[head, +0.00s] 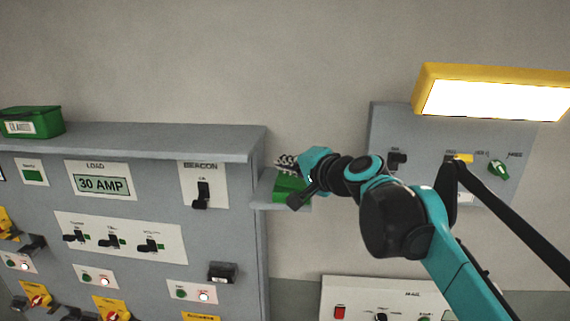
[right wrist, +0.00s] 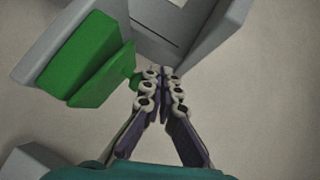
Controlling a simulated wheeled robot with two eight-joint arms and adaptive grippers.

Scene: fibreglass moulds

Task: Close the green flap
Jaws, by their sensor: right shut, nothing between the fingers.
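A green part (head: 290,187), which looks like the green flap, sits on a small grey ledge at the right side of the big grey cabinet. In the right wrist view the green flap (right wrist: 100,78) shows as a thick slab beside a wider green body, with a small green tab by my fingertips. How far it stands open I cannot tell. My right gripper (head: 284,162) is shut and empty, just above and behind the green part in the head view. In the right wrist view its fingertips (right wrist: 162,76) are together, close to the tab; whether they touch it is unclear.
The grey cabinet (head: 150,145) with switches and labels fills the left; a labelled green box (head: 32,121) stands on top. A grey wall panel (head: 390,125) with switches and a lit yellow-framed lamp (head: 495,92) are at right. A white panel (head: 360,290) is below.

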